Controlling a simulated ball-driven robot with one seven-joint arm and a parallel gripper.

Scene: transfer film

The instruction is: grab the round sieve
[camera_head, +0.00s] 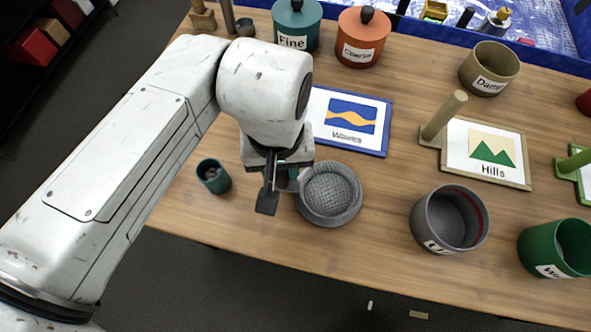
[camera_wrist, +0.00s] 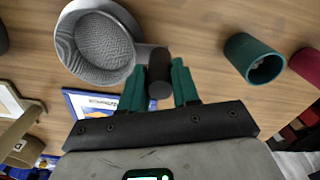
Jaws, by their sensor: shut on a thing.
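The round sieve (camera_head: 329,194) is grey with a woven mesh bowl and a thick rim. It is roughly level over the front part of the table, just right of my gripper (camera_head: 283,186); I cannot tell whether it rests on the wood. In the wrist view the sieve (camera_wrist: 98,46) is at the upper left, with its short dark handle stub between the green fingers of my gripper (camera_wrist: 159,78). The fingers are shut on this handle. In the head view my wrist and fingers hide most of the handle.
A small teal cup (camera_head: 213,176) stands left of my gripper. A blue-framed Waves board (camera_head: 349,121) lies behind the sieve. A grey bin (camera_head: 449,219) and a green bin (camera_head: 556,248) stand to the right. Bare wood lies between sieve and grey bin.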

